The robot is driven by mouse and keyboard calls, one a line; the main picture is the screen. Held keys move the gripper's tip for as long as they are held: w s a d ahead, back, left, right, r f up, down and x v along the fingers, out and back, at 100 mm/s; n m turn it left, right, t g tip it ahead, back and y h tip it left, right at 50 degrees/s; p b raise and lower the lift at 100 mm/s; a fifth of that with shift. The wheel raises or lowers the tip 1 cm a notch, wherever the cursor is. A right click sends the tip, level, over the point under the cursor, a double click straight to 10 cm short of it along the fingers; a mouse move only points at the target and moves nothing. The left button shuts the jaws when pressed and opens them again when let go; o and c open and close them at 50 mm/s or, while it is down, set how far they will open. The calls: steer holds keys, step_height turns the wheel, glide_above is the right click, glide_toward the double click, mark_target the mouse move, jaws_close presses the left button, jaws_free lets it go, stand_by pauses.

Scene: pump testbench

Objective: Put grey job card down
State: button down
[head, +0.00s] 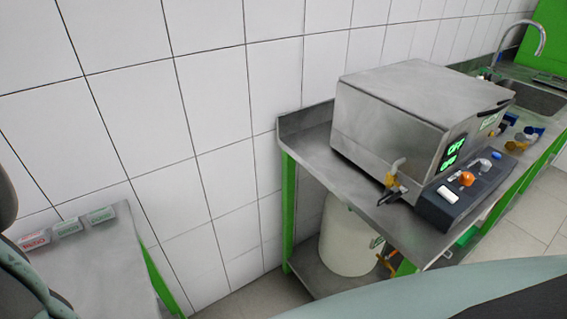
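I cannot make out a grey job card in the head view. My gripper is not in view, so what it holds cannot be seen. Parts of my own body show as dark and pale shapes along the left and bottom edges. A grey metal table (105,262) stands at the lower left. Three small labelled pieces sit in a row at its back edge: one with red lettering (34,240) and two with green lettering, in the middle (67,227) and at the right (100,215). The lettering is too small to read surely.
A steel bench (310,130) with green legs stands at the right. It carries a metal testbench box (395,105) with a green display and a dark control panel (465,193). A white barrel (345,240) stands on its lower shelf. A sink (535,97) lies beyond.

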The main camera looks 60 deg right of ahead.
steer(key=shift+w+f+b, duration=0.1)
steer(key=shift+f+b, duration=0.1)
steer(key=shift+b, duration=0.1)
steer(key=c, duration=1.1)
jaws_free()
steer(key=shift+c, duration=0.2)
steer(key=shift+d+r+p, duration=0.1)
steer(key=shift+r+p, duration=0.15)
steer(key=shift+p, duration=0.1)
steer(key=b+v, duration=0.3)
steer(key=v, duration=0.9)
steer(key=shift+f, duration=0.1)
